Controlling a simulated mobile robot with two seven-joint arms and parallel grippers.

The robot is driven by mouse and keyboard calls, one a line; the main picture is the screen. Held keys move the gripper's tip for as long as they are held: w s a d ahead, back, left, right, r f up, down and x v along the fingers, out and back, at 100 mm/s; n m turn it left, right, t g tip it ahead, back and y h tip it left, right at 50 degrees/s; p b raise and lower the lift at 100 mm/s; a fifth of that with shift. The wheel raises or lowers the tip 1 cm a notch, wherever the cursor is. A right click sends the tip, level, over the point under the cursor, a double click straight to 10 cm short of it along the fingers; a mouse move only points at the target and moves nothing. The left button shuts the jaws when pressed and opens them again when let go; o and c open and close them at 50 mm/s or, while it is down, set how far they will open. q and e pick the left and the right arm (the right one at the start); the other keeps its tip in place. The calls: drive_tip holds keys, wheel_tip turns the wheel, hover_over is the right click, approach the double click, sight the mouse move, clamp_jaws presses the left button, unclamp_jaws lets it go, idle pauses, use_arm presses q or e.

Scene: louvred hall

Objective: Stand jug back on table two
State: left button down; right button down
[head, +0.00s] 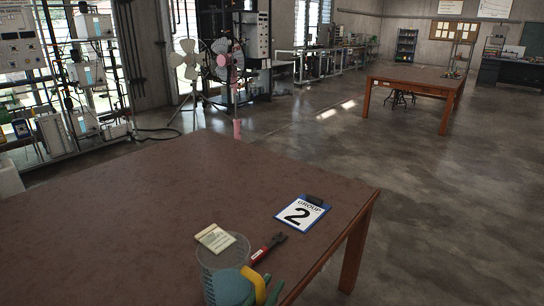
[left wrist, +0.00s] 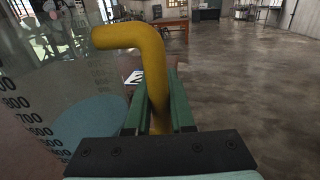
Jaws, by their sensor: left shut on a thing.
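The jug (head: 222,262) is clear, with blue liquid, dark graduation marks and a yellow handle. It is at the bottom of the head view, over the near part of table two (head: 130,215). It looks upright. Its base is cut off, so I cannot tell whether it touches the table. My left gripper (head: 262,291) is shut on the yellow handle. In the left wrist view the green fingers (left wrist: 157,105) stand either side of the handle (left wrist: 150,60), and the jug wall (left wrist: 60,85) fills the left. My right gripper is not in view.
A card reading "GROUP 2" (head: 301,213) lies near the table's right edge. Red-handled pliers (head: 268,248) and a cream notepad (head: 215,238) lie close to the jug. The table's left and middle are clear. Another table (head: 415,78) stands far back right.

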use_arm(q)
drive_tip(key=s+a+r+n+t+y, duration=0.1)
drive_tip(key=a+y, duration=0.3)
drive_tip(key=a, duration=0.5)
drive_tip(key=s+a+r+n+y, duration=0.2)
drive_tip(key=s+a+n+y, duration=0.1)
drive_tip(key=a, duration=0.6)
drive_tip(key=shift+s+n+t+y, duration=0.4)
drive_tip(key=shift+s+n, duration=0.2)
drive_tip(key=shift+s, duration=0.1)
drive_tip(key=shift+f, duration=0.1)
